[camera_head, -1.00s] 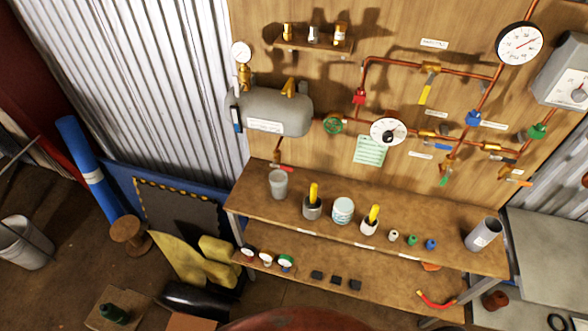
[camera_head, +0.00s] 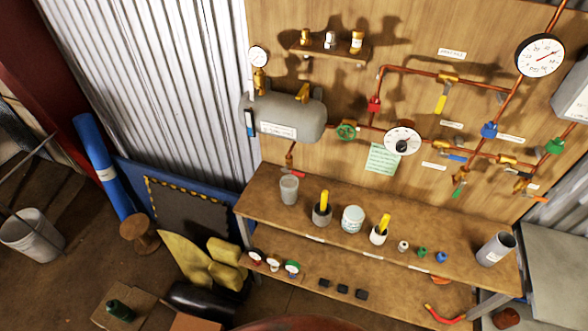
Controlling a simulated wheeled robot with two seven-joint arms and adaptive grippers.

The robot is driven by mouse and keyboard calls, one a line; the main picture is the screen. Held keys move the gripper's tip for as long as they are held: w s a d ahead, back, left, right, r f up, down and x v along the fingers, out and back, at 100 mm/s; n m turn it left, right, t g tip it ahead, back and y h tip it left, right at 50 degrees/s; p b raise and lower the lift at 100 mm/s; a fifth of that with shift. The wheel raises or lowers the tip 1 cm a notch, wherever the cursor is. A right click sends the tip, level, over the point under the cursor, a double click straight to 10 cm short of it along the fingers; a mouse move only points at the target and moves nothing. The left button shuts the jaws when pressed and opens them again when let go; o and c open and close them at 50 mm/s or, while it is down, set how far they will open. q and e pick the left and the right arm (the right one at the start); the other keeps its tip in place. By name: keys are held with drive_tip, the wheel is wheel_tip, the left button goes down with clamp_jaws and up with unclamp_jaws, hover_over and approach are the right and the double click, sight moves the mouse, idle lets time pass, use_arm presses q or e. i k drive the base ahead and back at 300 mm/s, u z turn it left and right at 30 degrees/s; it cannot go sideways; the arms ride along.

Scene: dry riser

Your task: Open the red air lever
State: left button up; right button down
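A small red lever (camera_head: 292,173) sits low on a short copper pipe (camera_head: 290,152) below the grey air tank (camera_head: 284,117), just above the back edge of the bench. It appears roughly level, tilting slightly down to the right; its exact setting is too small to tell. An orange-red lever (camera_head: 537,197) shows at the far right end of the pipework. Neither of my grippers is in view.
The wooden bench (camera_head: 262,205) below the panel carries cups, a tub and small fittings, with gauges on its lower shelf. A bucket (camera_head: 32,235) and blue roll (camera_head: 97,165) stand left.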

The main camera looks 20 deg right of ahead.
sight(285, 170)
drive_tip(key=u, duration=1.05)
drive_tip(key=k, duration=1.25)
drive_tip(key=z, duration=1.1)
